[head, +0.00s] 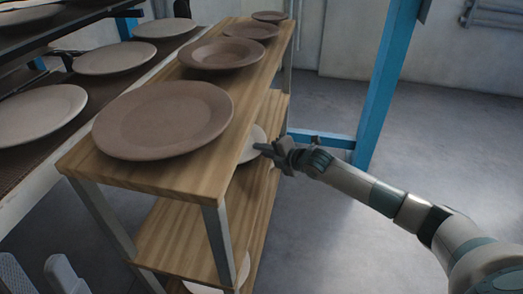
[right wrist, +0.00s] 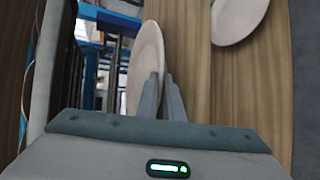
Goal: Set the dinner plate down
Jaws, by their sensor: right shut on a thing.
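My right gripper (head: 264,149) reaches in from the right beside the wooden rack, just below its top shelf. It is shut on the rim of a pale dinner plate (head: 251,146), mostly hidden by the top shelf in the head view. In the right wrist view the plate (right wrist: 146,60) shows nearly edge-on at the gripper's fingers (right wrist: 161,98), with a wooden shelf (right wrist: 193,70) beside it. Whether the plate touches that shelf I cannot tell.
The top shelf (head: 190,177) carries a row of brown plates, the nearest large one (head: 165,118) close to its edge. Another pale plate (head: 243,272) shows low down. A dark rack with plates (head: 112,58) stands left. A blue post (head: 385,85) stands behind my arm.

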